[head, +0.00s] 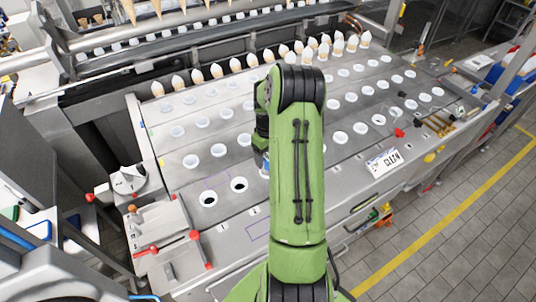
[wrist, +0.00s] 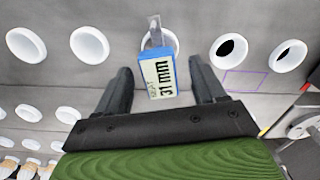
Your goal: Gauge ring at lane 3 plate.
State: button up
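A gauge (wrist: 157,75) with a blue body, a cream label reading "31 mm" and a grey metal tip stands between my gripper's fingers in the wrist view. My gripper (wrist: 160,80) is open, with a gap visible on each side of the gauge. The tip overlaps a white ring (wrist: 174,42), which it partly hides; I cannot tell whether it is in the ring. In the head view a bit of blue (head: 264,170) shows beside my arm, which hides much there. I cannot tell which lane this ring belongs to.
White rings fill the steel plates (head: 225,130). Two rings (head: 208,199) near the front left show dark openings. Purple outlines (wrist: 245,82) mark bare patches. Cones stand along the back.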

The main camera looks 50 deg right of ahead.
notch_tip(320, 180, up, 16)
dwell(0.6)
jog(key=shift+f, duration=0.15)
dwell(0.3)
jog(key=s+a+r+t+h, duration=0.1)
jog(key=a+r, duration=0.3)
jog(key=a, duration=0.4)
jog(key=s+a+r+t, duration=0.1)
jog(key=a+r, duration=0.4)
jog(key=a, duration=0.2)
jog(key=s+a+f+n+t+y+b, duration=0.1)
jog(key=s+a+f+t, duration=0.1)
jog(key=s+a, duration=1.2)
jog(key=shift+s+a+t, duration=0.3)
jog(key=shift+s+t, duration=0.15)
jog(key=shift+t, duration=0.35)
